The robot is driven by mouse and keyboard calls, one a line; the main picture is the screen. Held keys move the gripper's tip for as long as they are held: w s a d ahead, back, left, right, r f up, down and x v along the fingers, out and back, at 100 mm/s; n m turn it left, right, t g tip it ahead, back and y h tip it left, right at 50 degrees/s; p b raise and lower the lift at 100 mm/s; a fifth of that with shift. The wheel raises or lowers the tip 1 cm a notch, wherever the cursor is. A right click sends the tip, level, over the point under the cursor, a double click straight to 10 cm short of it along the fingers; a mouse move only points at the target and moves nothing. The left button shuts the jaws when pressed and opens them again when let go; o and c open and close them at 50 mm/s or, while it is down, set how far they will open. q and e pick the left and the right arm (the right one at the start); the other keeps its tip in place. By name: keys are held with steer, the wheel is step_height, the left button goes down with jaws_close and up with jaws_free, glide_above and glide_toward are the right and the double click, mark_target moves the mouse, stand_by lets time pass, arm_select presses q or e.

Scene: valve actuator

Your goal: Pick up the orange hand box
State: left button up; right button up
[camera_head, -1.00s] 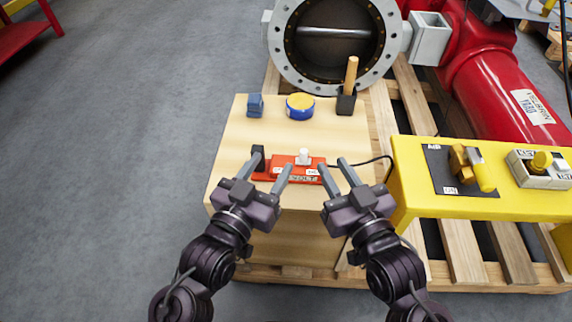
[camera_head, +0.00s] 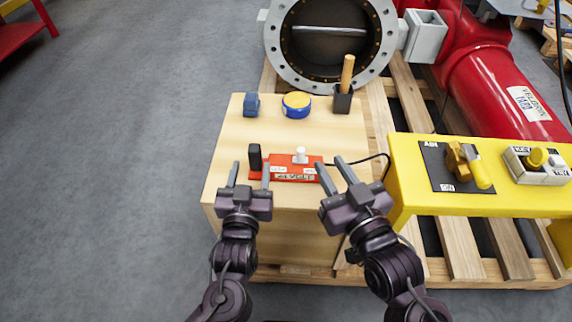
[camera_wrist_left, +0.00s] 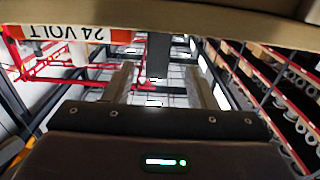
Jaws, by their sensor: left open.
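The orange hand box (camera_head: 283,161) lies near the front of the wooden box top, with a white knob, a "24 VOLT" front label and a black upright piece (camera_head: 255,157) at its left end. In the left wrist view the orange box (camera_wrist_left: 121,37) shows at upper left, partly cut off. My left gripper (camera_head: 250,166) is open and empty at the box's left end, its fingers pointing forward on either side of the black piece in the picture. The black piece also shows between the fingers in the wrist view (camera_wrist_left: 158,58). My right gripper (camera_head: 328,162) is open by the box's right end.
A blue block (camera_head: 251,104), a blue-and-yellow tape roll (camera_head: 296,105) and a wooden-handled tool in a dark holder (camera_head: 343,102) stand at the back of the wooden top (camera_head: 226,140). A black cable leaves the box rightward. A yellow bench (camera_head: 405,155) stands right.

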mark_target(254, 158)
arm_select(q)
steer(key=w, duration=0.5)
steer(key=shift+w+d+r, duration=0.1)
steer(key=shift+w+d, duration=0.05)
steer(key=shift+w, duration=0.15)
steer(key=shift+c, duration=0.4)
steer(key=shift+r, duration=0.1)
jaws_close()
